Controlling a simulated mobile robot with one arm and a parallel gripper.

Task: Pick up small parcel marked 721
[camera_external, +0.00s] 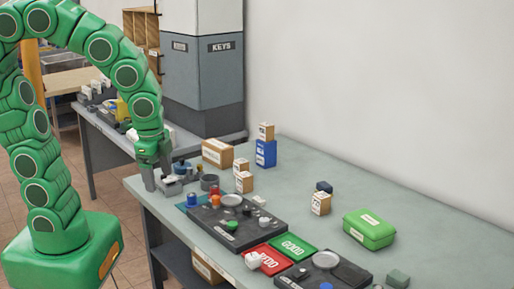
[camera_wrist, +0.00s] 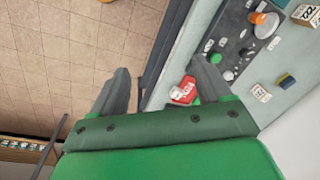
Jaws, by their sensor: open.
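Several small cardboard parcels with white labels stand on the grey-green table. One (camera_external: 266,132) sits on a blue box, two more (camera_external: 241,166) (camera_external: 244,182) stand near the back left, and another (camera_external: 320,203) stands by itself near the middle right. The external view is too small to read their numbers. In the wrist view, a parcel (camera_wrist: 305,14) with a partly cut-off number starting with 7 shows at the top right; I cannot read it surely. My gripper (camera_external: 159,178) is open above the table's left end, apart from these parcels; its fingers (camera_wrist: 160,87) show empty in the wrist view.
A dark tray (camera_external: 218,238) with small items, a red mat (camera_external: 270,262), a green mat (camera_external: 292,247) and a green box (camera_external: 369,229) occupy the table. A larger carton (camera_external: 217,153) and the blue box (camera_external: 265,154) stand behind. Bare tabletop (camera_external: 310,165) lies toward the wall.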

